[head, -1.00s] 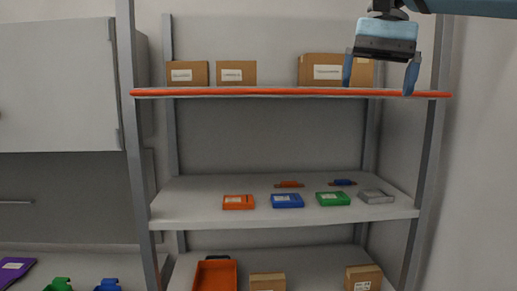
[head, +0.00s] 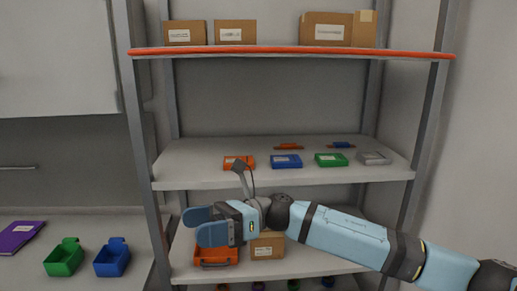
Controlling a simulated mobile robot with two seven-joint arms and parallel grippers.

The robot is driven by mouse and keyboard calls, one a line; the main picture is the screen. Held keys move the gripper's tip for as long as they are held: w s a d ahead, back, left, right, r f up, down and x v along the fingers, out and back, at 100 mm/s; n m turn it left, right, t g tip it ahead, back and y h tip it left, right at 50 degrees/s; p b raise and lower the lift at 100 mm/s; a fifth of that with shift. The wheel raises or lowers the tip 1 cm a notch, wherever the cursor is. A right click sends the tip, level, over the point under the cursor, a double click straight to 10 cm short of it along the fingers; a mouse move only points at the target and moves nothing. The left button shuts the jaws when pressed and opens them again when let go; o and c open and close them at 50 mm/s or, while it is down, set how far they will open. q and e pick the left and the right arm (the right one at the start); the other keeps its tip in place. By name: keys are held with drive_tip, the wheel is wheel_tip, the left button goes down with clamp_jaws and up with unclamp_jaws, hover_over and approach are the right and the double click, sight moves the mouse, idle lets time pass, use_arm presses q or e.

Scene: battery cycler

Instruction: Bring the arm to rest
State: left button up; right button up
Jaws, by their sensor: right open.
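My right arm (head: 345,236) comes in from the lower right and reaches left across the front of the shelving rack. My right gripper (head: 204,226) points left, with its two blue fingers apart and nothing between them. In the picture it lies in front of the lower shelf, covering part of an orange bin (head: 218,262) and the rack's left side of that shelf. A cardboard box (head: 267,247) shows just behind the wrist. I cannot tell how far the gripper is from the shelf edge. My left gripper is not in view.
The middle shelf (head: 185,176) holds orange, blue, green and grey cases, with an orange and a blue small item behind. Cardboard boxes (head: 325,29) stand on the orange-edged top shelf. A counter at left holds a green bin (head: 64,258), a blue bin (head: 111,258) and a purple folder (head: 18,236).

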drive_tip(key=d+f+n+t+h, duration=0.2)
drive_tip(key=d+f+n+t, duration=0.4)
drive_tip(key=f+n+t, duration=0.85)
drive_tip(key=d+f+n+t+h, duration=0.2)
drive_tip(key=d+f+n+t, duration=0.7)
drive_tip(key=n, duration=0.9)
drive_tip(key=s+d+f+m+g+h, duration=0.2)
drive_tip(key=s+d+f+m+h, duration=0.3)
drive_tip(key=s+f, duration=0.5)
drive_tip(key=s+d+f+m+g+h, duration=0.2)
drive_tip(key=s+d+f+m+h, duration=0.3)
drive_tip(key=s+d+f+m, duration=0.4)
wheel_tip(320, 180, down, 4)
drive_tip(key=shift+s+d+f, duration=0.1)
drive_tip(key=shift+s+d, duration=0.5)
drive_tip(key=shift+d, duration=0.15)
